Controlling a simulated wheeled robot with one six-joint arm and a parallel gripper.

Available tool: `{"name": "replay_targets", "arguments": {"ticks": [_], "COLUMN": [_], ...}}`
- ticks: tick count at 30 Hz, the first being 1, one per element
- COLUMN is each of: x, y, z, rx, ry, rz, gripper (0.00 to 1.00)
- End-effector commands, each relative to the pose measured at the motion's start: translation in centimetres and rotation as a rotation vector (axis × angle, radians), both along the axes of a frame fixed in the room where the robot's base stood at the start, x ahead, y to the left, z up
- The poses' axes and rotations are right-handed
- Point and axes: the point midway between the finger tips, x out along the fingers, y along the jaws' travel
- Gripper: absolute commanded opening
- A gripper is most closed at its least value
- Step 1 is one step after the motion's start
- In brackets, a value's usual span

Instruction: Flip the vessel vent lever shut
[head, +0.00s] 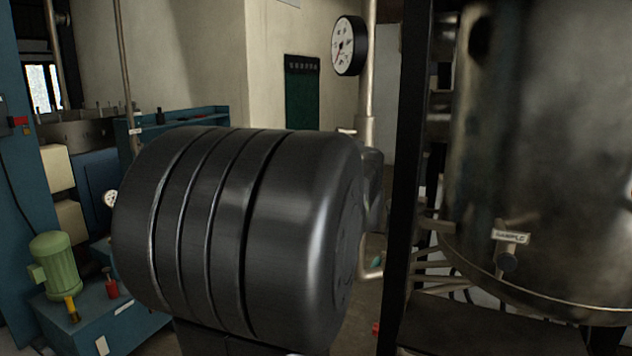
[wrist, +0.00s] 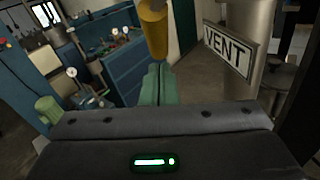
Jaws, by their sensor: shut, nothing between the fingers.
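A yellow lever handle (wrist: 153,28) hangs down into the top of the wrist view, its upper end out of frame. A white VENT sign (wrist: 228,52) is to its right, in front of a pale pipe (wrist: 249,20). My gripper (wrist: 158,72) has its green fingers closed together with nothing between them. The fingertips are just below the handle's lower end in the picture; I cannot tell whether they touch it. In the head view my dark arm fills the middle, and the lever, the VENT sign and my gripper cannot be made out there.
A stained metal vessel (head: 560,150) with a SAMPLE tag (head: 511,237) stands at the right behind a dark post (head: 404,170). A round gauge (head: 349,46) sits by a vertical pipe (head: 367,90). A green motor (head: 54,265) and blue equipment (head: 130,318) are at the left.

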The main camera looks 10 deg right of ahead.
Motion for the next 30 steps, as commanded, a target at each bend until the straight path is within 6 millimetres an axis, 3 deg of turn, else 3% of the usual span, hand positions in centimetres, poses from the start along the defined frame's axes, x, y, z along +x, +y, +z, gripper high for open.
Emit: {"name": "replay_targets", "arguments": {"ticks": [6,30], "x": [1.2,1.7], "y": [0.0,0.0], "z": [1.2,1.0], "rx": [0.0,0.009], "ry": [0.001,-0.055], "rz": [0.002,0.001], "gripper": [0.0,0.0]}}
